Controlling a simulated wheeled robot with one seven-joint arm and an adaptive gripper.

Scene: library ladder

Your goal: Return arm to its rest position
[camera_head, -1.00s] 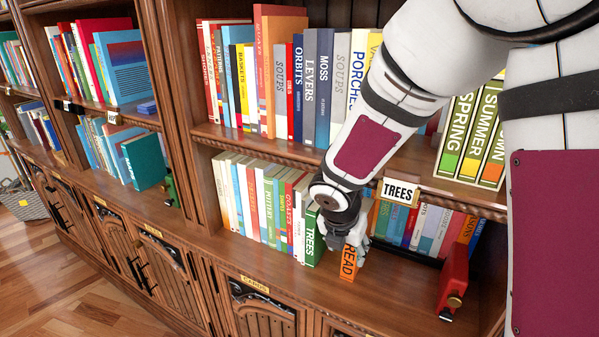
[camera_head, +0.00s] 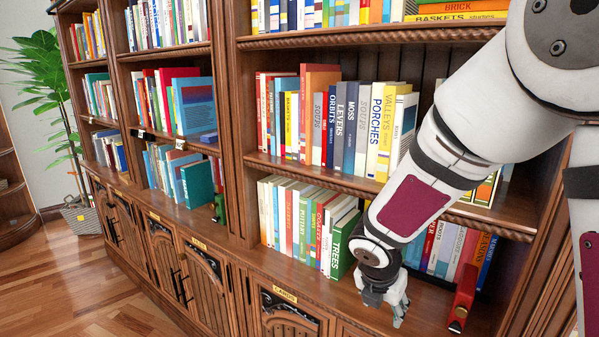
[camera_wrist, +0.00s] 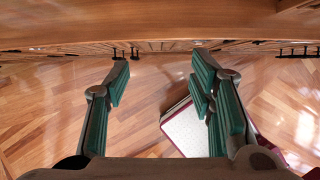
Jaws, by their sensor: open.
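My arm reaches in from the upper right in the head view. My gripper (camera_head: 385,303) hangs in front of the lower shelf, just right of the green TREES book (camera_head: 343,245). In the wrist view my gripper (camera_wrist: 160,72) is open, with two green-padded fingers spread and nothing between them. Below the fingers is the wooden floor (camera_wrist: 145,110), and the wooden shelf edge (camera_wrist: 160,18) runs across the top. The arm hides part of the lower shelf behind it.
The bookcase fills most of the head view. A red bookend (camera_head: 463,298) stands on the lower shelf right of my gripper. Upright books (camera_head: 350,125) fill the middle shelf. Cabinet doors lie below. Open floor (camera_head: 110,285) is at lower left, with a basket (camera_head: 82,217) and plant beyond.

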